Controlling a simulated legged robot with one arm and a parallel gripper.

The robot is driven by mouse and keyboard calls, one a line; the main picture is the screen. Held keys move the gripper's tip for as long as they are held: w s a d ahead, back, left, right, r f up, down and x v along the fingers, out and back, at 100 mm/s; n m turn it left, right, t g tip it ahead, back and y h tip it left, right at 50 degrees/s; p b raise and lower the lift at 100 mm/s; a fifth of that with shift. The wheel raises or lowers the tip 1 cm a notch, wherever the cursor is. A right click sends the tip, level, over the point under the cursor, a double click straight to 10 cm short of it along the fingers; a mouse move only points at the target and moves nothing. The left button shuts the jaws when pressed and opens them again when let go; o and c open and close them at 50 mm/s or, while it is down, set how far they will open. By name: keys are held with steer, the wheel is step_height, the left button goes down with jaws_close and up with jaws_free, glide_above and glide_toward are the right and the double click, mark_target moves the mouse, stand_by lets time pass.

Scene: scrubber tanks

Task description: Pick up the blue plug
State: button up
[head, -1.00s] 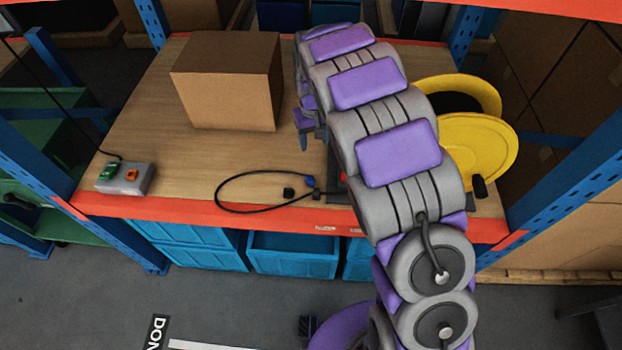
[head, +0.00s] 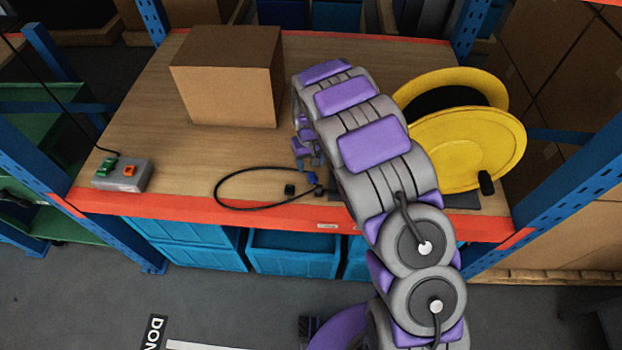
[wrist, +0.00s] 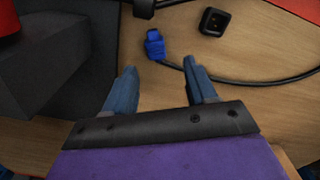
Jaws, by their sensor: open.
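The blue plug (wrist: 154,44) lies on the wooden shelf just beyond my fingertips in the wrist view, a little above the gap between them. In the head view the blue plug (head: 311,178) is at the end of the black cable, near the front edge, partly hidden by my gripper. My gripper (wrist: 160,76) is open and empty, with one finger on each side below the plug. In the head view my gripper (head: 308,160) is low over the shelf, just behind the plug.
A small black socket (wrist: 214,21) lies right of the plug, near the looping black cable (wrist: 250,82). A dark block (wrist: 45,70) stands at left. The head view shows a cardboard box (head: 228,80), a yellow reel (head: 465,145) and a grey switch box (head: 123,174).

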mark_target(312, 175)
steer(key=f, duration=0.1)
steer(key=f+b, duration=0.1)
steer(key=f, duration=0.3)
steer(key=shift+s+d+f+b, duration=0.1)
steer(key=shift+s+d+b, duration=0.15)
steer(key=shift+d+b, duration=0.15)
steer(key=shift+a, duration=0.15)
steer(key=shift+c, duration=0.6)
jaws_close()
